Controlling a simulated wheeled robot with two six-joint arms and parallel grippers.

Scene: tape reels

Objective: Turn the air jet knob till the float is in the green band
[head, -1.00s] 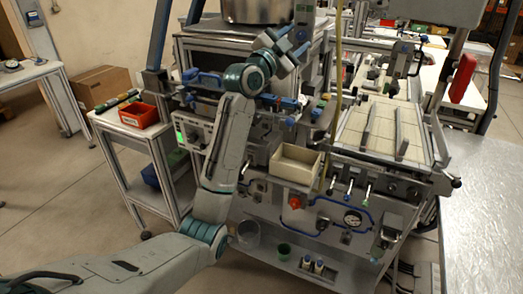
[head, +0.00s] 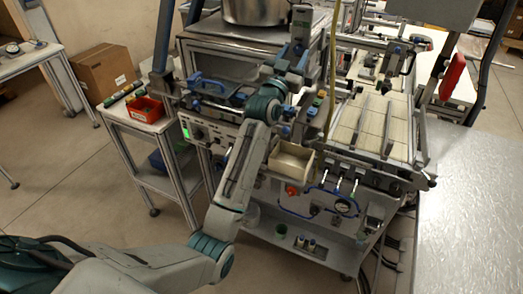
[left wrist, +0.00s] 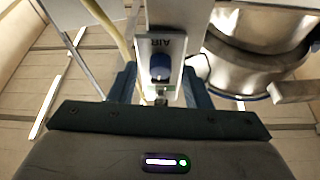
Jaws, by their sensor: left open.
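In the left wrist view a narrow light panel shows the word AIR upside down, with a blue air jet knob (left wrist: 160,68) on it. My left gripper (left wrist: 160,82) is open, with one dark finger on each side of the panel and the knob between them, apparently not gripped. A small green patch shows just below the knob; I cannot make out a float or its position. In the head view my left gripper (head: 298,66) is up at the grey upright post (head: 301,24), beside the pot. The knob is too small or hidden there. My right gripper is not in view.
A steel pot (head: 254,11) stands close to the left of the post, and a yellowish hose (head: 333,75) hangs to its right. A red bin (head: 142,110) is on the side cart.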

